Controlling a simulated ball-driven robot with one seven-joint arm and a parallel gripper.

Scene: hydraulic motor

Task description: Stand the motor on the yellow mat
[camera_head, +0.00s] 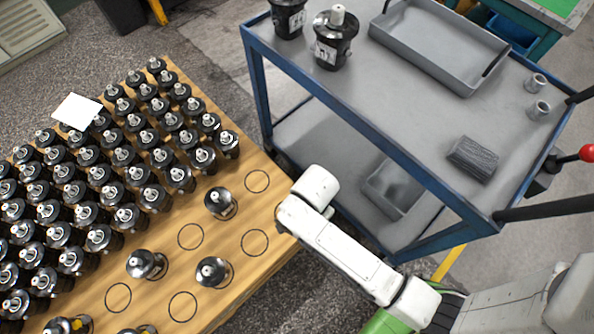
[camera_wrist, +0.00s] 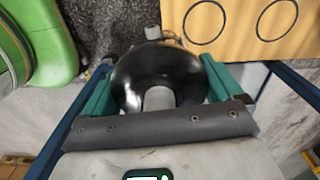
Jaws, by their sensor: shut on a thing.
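My gripper (camera_wrist: 158,82) shows in the wrist view, its green fingers closed on the two sides of a black motor (camera_wrist: 135,72). The motor's pale shaft points toward the wrist camera, and a small grey fitting sticks out at its far side. In the head view my gripper and the held motor are hidden behind my white arm.
A wooden board (camera_head: 222,285) with printed circles carries many motors; it also shows in the wrist view (camera_wrist: 240,40). The blue-framed trolley (camera_head: 415,125) bears two motors (camera_head: 334,45), a grey tray (camera_head: 440,50), a dark block (camera_head: 473,158) and small cylinders. Several circles are empty.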

